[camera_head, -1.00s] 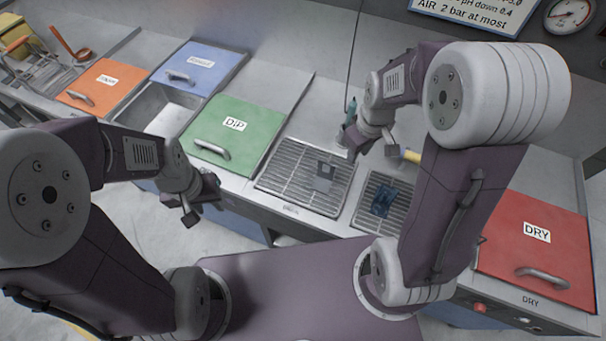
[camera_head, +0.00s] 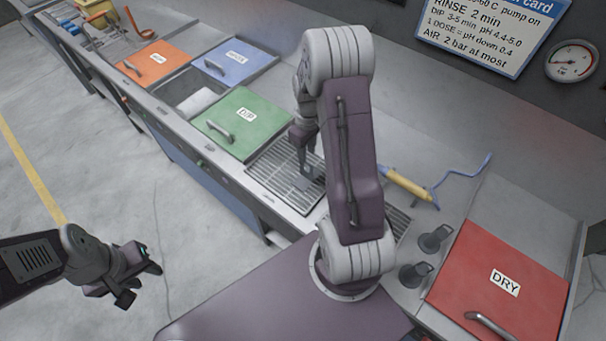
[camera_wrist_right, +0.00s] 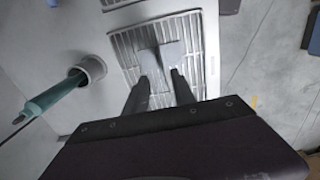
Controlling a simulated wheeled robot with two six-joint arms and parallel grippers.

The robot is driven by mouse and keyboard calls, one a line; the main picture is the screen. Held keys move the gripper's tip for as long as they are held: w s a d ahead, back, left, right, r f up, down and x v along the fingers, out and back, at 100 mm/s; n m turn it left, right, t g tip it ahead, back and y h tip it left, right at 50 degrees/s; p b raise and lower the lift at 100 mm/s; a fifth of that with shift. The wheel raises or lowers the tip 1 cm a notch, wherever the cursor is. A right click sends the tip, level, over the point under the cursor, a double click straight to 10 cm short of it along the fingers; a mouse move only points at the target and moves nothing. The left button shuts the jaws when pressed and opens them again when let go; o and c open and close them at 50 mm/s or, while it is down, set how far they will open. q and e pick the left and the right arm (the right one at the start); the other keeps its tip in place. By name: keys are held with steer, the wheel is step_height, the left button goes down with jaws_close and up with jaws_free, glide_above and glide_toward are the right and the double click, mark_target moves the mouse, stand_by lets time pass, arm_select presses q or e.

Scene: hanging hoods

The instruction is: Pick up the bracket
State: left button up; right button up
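A grey metal bracket (camera_head: 310,178) lies on the slatted grate (camera_head: 268,177) beside the green DIP lid. In the right wrist view the bracket (camera_wrist_right: 160,56) shows as a pale plate just ahead of the fingertips. My right gripper (camera_head: 306,158) points down over the grate, close to the bracket. Its two dark fingers (camera_wrist_right: 162,80) are apart, with a gap between them; whether they touch the bracket is hard to tell. My left gripper (camera_head: 142,283) is open and empty, out over the floor in front of the bench.
A second grate (camera_head: 398,222) is mostly hidden behind my right arm. A yellow-handled tool (camera_head: 408,184) with a blue hose lies behind it. A green tool in a round holder (camera_wrist_right: 88,72) stands near the right gripper. A red DRY lid (camera_head: 505,275) is at right.

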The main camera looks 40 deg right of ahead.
mark_target(307, 163)
step_height(307, 163, down, 3)
steer(key=shift+s+a+f+p, duration=0.1)
steer(key=shift+a+f+p, duration=0.1)
steer(key=shift+p, duration=0.3)
steer(key=shift+d+f, duration=0.15)
steer(key=shift+f, duration=0.15)
step_height(307, 163, down, 5)
steer(key=shift+f+p, duration=0.1)
steer(key=shift+p, duration=0.75)
steer(key=shift+s, duration=0.1)
jaws_close()
